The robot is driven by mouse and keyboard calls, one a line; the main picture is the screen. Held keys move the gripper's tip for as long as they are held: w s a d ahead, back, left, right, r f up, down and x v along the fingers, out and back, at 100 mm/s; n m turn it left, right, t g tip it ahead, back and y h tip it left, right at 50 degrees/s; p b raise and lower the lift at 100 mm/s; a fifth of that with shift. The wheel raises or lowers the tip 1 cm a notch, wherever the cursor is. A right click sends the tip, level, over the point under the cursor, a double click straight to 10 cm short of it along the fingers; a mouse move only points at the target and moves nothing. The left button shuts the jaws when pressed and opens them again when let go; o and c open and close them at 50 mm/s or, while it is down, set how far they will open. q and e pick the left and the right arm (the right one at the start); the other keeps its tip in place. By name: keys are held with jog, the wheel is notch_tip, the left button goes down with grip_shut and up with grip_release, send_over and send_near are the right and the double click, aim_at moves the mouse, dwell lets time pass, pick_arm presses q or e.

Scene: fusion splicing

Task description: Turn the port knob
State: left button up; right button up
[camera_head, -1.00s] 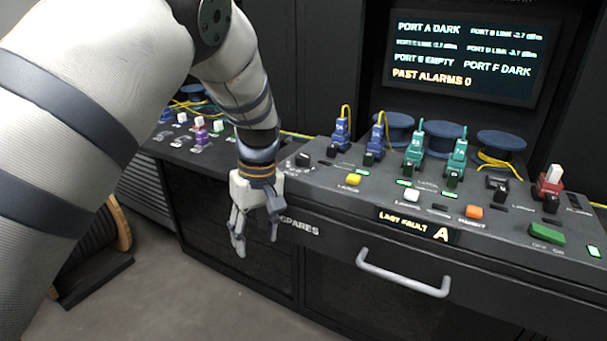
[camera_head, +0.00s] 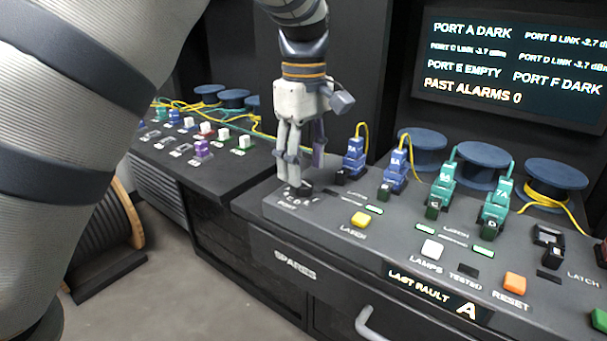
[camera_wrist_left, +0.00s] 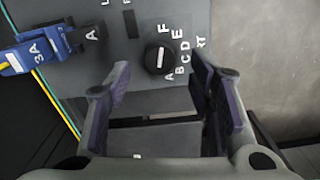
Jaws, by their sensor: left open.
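The port knob is a small black round knob with a white line, ringed by the letters A to F. In the left wrist view the knob (camera_wrist_left: 159,58) lies ahead of and between my open fingers. In the head view the knob (camera_head: 297,192) sits at the left end of the sloped console, partly hidden by my fingers. My left gripper (camera_head: 303,160) points down just above it, open and empty. In the left wrist view my left gripper (camera_wrist_left: 160,80) shows a clear gap between its fingers. My right gripper is in neither view.
A wall screen (camera_head: 512,65) shows ports A and F dark and E empty. A second console (camera_head: 200,150) with several plugs lies to the left.

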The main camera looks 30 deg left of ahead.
aim_at(304, 183)
pick_arm(q)
jog(key=shift+f, duration=1.6)
jog(key=shift+c, duration=0.6)
grip_shut()
